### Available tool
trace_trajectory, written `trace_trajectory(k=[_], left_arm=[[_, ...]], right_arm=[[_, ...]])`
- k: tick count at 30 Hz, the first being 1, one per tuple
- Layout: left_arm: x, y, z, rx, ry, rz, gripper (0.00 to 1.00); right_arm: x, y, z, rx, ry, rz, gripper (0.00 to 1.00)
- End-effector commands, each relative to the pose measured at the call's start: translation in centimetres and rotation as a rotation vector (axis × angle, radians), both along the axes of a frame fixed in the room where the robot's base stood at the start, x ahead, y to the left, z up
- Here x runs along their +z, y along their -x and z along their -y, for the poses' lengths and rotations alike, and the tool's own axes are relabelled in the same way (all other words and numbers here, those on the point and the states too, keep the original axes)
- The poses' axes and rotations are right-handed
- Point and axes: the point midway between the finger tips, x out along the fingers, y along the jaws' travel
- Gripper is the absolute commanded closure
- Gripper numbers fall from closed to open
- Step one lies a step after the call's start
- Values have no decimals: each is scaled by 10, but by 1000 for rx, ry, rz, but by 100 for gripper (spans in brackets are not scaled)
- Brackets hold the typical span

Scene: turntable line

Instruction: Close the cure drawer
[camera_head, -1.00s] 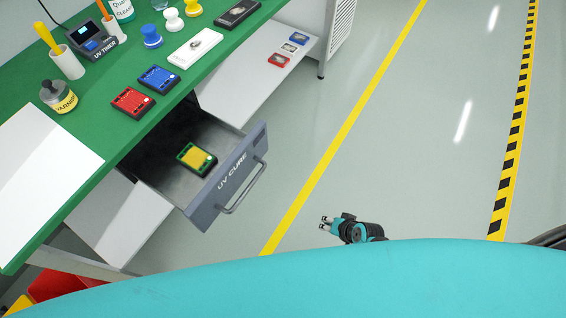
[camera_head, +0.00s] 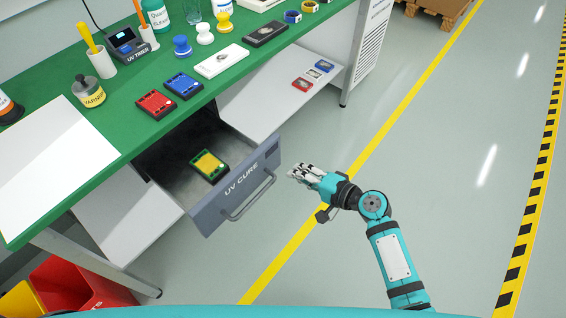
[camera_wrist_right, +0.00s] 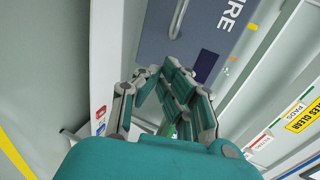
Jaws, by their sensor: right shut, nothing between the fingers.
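The grey UV CURE drawer (camera_head: 208,208) is pulled out from under the green bench. Its front panel and bar handle (camera_head: 252,198) face the aisle. A yellow and green cartridge-like piece (camera_head: 209,165) lies inside it. My right gripper (camera_head: 296,173) is shut and empty, just right of the drawer front and apart from it in the head view. In the right wrist view the gripper (camera_wrist_right: 165,75) points at the drawer front (camera_wrist_right: 205,35), with part of the handle (camera_wrist_right: 178,18) visible by the fingertips. My left gripper does not show.
A lower white shelf (camera_head: 265,105) is right of the drawer. A red bin (camera_head: 75,285) stands below left. The floor aisle is clear.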

Motion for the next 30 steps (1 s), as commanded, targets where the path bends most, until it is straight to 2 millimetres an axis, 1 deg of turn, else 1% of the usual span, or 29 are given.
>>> trace_trajectory(k=[1,3,9,15,25,30], left_arm=[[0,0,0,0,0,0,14],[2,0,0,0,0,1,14],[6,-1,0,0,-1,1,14],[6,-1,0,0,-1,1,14],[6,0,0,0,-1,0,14],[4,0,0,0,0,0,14]], right_arm=[[-3,-7,-9,0,-2,0,100],[-4,-15,-19,0,-2,1,100],[-5,-30,-38,0,1,2,100],[-6,-35,-44,0,3,1,100],[-6,-35,-44,0,2,1,100],[-6,-37,-48,0,2,2,100]])
